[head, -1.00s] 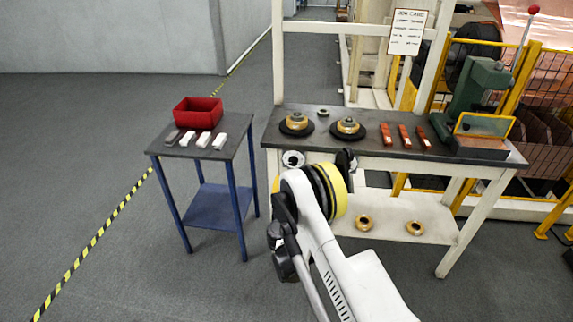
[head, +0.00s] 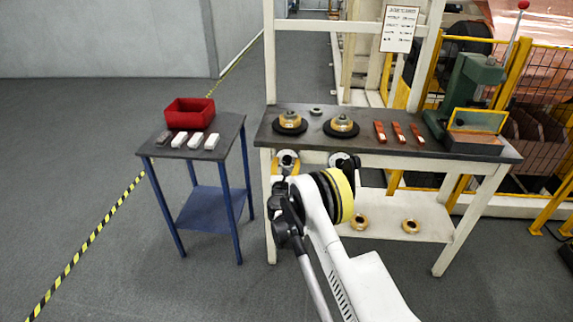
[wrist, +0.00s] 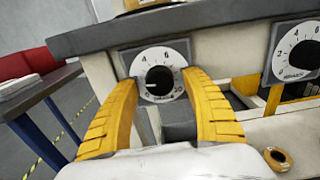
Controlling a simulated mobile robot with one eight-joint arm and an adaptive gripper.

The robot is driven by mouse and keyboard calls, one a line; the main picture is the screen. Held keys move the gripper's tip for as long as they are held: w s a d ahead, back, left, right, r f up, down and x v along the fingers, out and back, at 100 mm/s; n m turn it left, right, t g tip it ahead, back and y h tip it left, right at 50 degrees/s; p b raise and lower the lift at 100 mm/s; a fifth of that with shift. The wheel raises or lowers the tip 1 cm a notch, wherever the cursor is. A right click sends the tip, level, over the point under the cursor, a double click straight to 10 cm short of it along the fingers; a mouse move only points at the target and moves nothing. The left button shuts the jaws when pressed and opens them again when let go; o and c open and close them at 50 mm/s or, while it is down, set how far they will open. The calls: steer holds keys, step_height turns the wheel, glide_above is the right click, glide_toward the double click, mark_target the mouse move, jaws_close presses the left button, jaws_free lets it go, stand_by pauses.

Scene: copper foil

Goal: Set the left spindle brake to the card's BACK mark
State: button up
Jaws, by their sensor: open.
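The left spindle brake is a black knob (wrist: 159,80) on a white numbered dial plate on the bench's front edge. A pale mark on the knob seems to point to the lower left, near the 0; the exact reading is too small to tell. The plate also shows in the head view (head: 287,159). My gripper (wrist: 160,88) is open, its yellow fingers on either side of the dial in the wrist view; I cannot tell whether they touch it. The job card (head: 400,28) hangs on the bench frame, its text unreadable. The right brake dial (wrist: 297,52) is partly cut off.
The workbench (head: 360,150) carries two spools (head: 290,121) on black discs, several copper-coloured bars (head: 398,132) and a green press (head: 470,90). Rings (head: 410,226) lie on its lower shelf. A side table (head: 232,130) with a red bin (head: 190,112) stands left.

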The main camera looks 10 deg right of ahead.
steer(key=c, duration=1.2)
